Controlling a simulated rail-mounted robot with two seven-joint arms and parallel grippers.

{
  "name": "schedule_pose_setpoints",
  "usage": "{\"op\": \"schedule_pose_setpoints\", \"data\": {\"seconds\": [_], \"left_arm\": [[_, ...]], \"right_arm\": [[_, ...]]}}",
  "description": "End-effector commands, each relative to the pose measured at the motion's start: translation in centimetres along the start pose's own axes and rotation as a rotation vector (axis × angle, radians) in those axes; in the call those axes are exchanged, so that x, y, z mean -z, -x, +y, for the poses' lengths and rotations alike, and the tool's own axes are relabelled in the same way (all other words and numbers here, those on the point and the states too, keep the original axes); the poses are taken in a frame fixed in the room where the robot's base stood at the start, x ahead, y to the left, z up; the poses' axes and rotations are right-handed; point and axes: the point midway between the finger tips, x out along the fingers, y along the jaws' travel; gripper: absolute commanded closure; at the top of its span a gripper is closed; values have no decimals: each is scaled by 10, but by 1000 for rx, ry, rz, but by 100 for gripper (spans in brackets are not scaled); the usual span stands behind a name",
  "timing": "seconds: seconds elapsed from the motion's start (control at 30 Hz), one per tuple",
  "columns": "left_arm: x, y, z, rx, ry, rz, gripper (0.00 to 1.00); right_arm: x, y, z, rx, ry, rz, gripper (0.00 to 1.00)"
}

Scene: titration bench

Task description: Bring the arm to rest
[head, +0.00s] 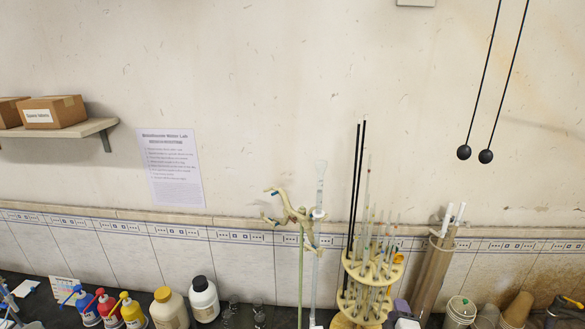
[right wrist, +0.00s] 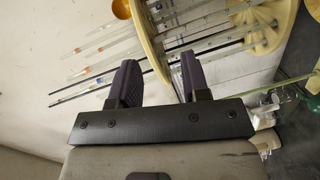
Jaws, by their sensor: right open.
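My right gripper (right wrist: 160,75) shows in the right wrist view with its two dark finger pads spread apart and nothing between them. Beyond the fingers is a cream round pipette stand (right wrist: 150,45) holding several thin glass pipettes, tilted in this view. In the head view the pipette stand (head: 346,319) is upright at the bottom, right of the middle. A small dark purple part at the bottom edge beside it may be my right gripper, mostly cut off. My left gripper is in neither view.
A burette clamp (head: 293,212) on a green rod stands left of the pipette stand. Several bottles, including a white one with a black cap (head: 204,301), line the bench at left. Beakers (head: 461,310) stand at right. The wall above is mostly clear, with a shelf (head: 62,131) at left.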

Motion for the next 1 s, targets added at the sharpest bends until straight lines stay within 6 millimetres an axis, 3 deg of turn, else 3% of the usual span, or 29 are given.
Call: {"op": "schedule_pose_setpoints", "data": {"seconds": [0.1, 0.27, 0.33, 0.43, 0.7, 0.87, 1.0], "left_arm": [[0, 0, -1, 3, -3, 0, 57], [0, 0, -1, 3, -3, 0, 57], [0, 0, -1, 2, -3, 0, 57], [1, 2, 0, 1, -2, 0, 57], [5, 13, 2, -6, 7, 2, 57], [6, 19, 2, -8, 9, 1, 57], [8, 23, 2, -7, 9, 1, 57]], "right_arm": [[-15, 8, 4, 67, -191, -156, 57], [-9, 40, 40, 138, -515, -304, 57], [2, 62, 59, 182, -657, -336, 57], [16, 107, 61, 290, -812, -370, 57], [30, 270, 15, 641, -1001, -389, 57], [18, 342, -18, 749, -1029, -441, 57], [1, 392, -57, 851, -1012, -556, 57]]}}
